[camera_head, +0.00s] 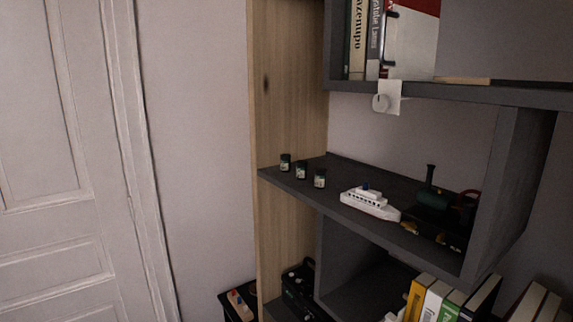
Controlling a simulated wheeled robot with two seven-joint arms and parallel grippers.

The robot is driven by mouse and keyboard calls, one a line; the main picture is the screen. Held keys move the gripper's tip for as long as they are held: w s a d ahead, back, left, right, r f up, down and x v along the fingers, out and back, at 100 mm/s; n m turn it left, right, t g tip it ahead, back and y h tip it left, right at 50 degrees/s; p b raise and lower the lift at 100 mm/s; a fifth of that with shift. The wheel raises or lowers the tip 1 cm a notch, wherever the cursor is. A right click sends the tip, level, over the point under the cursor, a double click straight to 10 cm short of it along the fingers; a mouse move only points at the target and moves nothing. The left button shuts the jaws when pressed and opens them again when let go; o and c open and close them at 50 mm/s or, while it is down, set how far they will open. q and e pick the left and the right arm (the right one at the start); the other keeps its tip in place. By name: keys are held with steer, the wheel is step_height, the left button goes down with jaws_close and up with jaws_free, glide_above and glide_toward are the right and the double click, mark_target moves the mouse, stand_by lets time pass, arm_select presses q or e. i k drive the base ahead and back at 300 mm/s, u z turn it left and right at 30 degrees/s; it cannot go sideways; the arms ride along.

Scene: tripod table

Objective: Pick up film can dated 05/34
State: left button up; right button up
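Three small dark film cans with pale labels stand upright in a row at the left end of the middle grey shelf (330,197). They are the left can (285,162), the middle can (301,170) and the right can (319,178). The label writing is too small to read, so I cannot tell which can is dated 05/34. Neither of my grippers shows in the head view.
A white toy ship (370,203) stands right of the cans, with a dark green and black model (432,195) farther right. A wooden side panel (285,110) bounds the shelf on the left. Books (440,299) stand below, and more books (358,40) above.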

mark_target(285, 160)
steer(key=k, duration=0.5)
steer(key=u, duration=1.4)
steer(key=i, duration=2.3)
steer(key=z, duration=2.8)
